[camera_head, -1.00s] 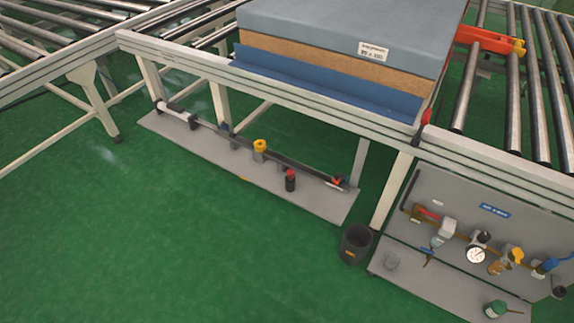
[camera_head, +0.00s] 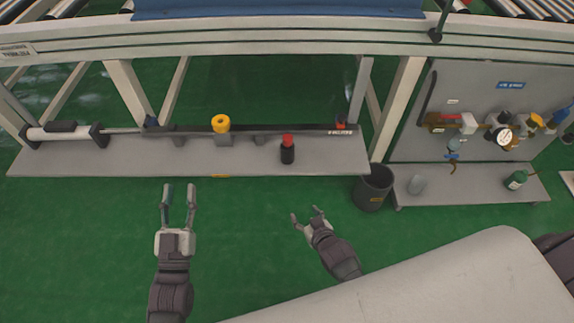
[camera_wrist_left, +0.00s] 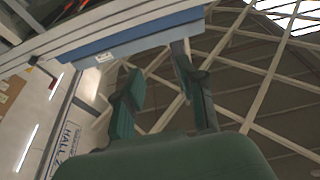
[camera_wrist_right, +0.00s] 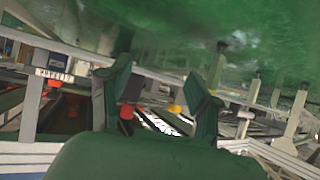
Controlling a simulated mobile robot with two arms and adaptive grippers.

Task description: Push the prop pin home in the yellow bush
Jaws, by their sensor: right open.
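The yellow bush (camera_head: 221,123) stands on a grey block on the low shelf, beside a long dark bar. A black cylinder with a red top (camera_head: 287,150), perhaps the prop pin, stands upright on the shelf to its right, apart from it. My left gripper (camera_head: 179,190) is open and empty in front of the shelf, below and left of the bush. My right gripper (camera_head: 306,213) is open and empty in front of the red-topped cylinder, apart from it. In the right wrist view the red top (camera_wrist_right: 126,112) and the yellow bush (camera_wrist_right: 175,108) show beyond the open fingers.
The grey shelf (camera_head: 80,162) lies under the conveyor frame (camera_head: 300,42), whose legs flank it. A dark bin (camera_head: 374,188) stands at its right end. A tool board (camera_head: 470,90) with gauge and fittings is further right. The green floor before the shelf is clear.

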